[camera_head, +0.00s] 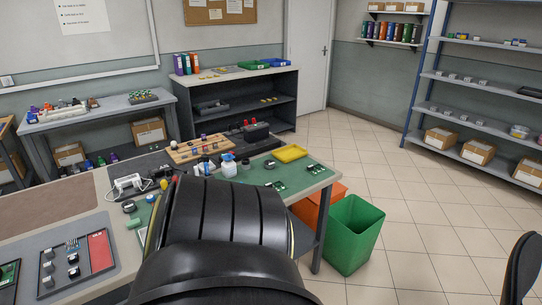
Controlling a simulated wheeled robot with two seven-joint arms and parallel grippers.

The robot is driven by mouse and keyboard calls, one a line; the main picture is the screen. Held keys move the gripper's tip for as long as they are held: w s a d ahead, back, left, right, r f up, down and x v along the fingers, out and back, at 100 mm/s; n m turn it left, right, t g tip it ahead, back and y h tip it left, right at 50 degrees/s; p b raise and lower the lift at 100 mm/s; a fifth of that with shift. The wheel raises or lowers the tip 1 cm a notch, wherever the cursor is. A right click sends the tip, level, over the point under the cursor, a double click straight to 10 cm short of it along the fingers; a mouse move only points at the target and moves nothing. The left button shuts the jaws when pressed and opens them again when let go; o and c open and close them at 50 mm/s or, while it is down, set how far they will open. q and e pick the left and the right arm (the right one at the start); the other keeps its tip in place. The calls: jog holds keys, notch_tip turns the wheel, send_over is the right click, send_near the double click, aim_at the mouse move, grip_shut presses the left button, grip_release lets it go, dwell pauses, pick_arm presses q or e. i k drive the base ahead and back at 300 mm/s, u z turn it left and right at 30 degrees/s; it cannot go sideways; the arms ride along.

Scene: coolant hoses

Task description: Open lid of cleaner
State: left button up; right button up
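A small white bottle with a blue top (229,168), which looks like the cleaner, stands upright on the workbench beyond a large black link of my own arm. It is too small to tell whether its lid is open or shut. The green mat (305,165) on the workbench reaches to the right of the bottle. The black link covers much of the bench's near middle. Neither of my grippers shows, so I cannot see where they are relative to the bottle.
A yellow tray (290,153) lies right of the bottle. A wooden board with small items (190,152) lies behind it. A grey tray with parts (70,262) is at the near left. A green bin (352,235) and an orange bin (310,208) stand beside the bench. The tiled floor at right is mostly clear.

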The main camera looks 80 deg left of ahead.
aim_at(229, 156)
jog(key=u, duration=1.2)
jog(key=k, duration=0.5)
jog(key=u, duration=2.2)
